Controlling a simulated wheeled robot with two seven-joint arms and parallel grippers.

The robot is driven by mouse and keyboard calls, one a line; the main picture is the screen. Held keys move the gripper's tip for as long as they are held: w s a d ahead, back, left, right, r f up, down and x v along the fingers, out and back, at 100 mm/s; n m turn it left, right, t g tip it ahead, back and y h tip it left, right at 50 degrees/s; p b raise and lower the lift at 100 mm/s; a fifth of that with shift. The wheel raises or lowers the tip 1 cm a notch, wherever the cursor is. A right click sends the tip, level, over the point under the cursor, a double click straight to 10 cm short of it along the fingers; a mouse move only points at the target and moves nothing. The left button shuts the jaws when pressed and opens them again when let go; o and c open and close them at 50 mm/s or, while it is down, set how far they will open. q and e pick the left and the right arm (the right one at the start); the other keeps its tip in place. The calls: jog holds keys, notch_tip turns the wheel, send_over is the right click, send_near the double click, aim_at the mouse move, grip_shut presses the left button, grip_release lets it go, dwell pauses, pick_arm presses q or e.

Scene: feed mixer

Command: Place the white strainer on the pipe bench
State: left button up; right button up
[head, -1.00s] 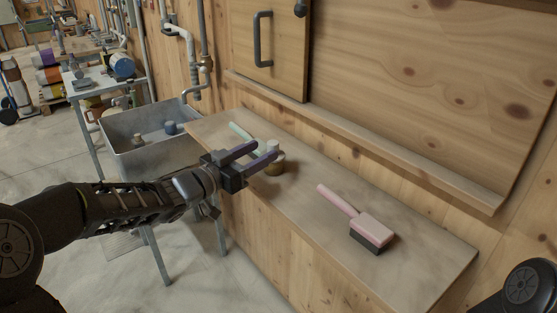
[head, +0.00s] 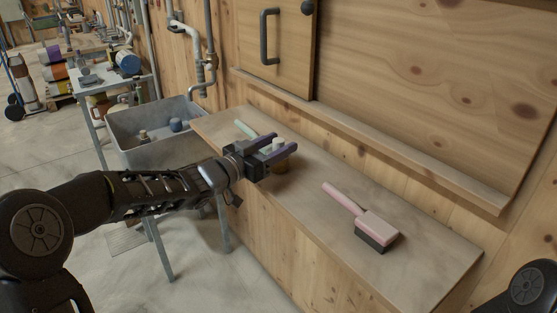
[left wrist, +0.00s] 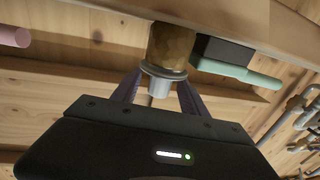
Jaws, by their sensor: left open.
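A small brown cylinder with a pale, whitish-grey top stands on the wooden counter (head: 340,215). The pale top (head: 279,144) may be the white strainer, but I cannot tell for sure. In the left wrist view, the pale flanged part (left wrist: 160,80) shows between my fingers, against the brown cylinder (left wrist: 171,45). My left gripper (head: 283,142) is open, its two purplish fingers on either side of the pale top. Contact cannot be made out. My right gripper is out of view. I cannot tell which surface is the pipe bench.
A pink-handled brush (head: 376,226) lies on the counter to the right. A mint-green handle (head: 246,129) lies behind my gripper. A grey basin (head: 152,152) with small round items stands left of the counter. Farther back is a small table (head: 93,84). Pipes run up the wall.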

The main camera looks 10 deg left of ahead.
pick_arm(q)
jog(key=x, duration=0.3)
jog(key=shift+w+d, duration=0.1)
jog(key=shift+c, duration=0.4)
grip_shut()
dwell(0.5)
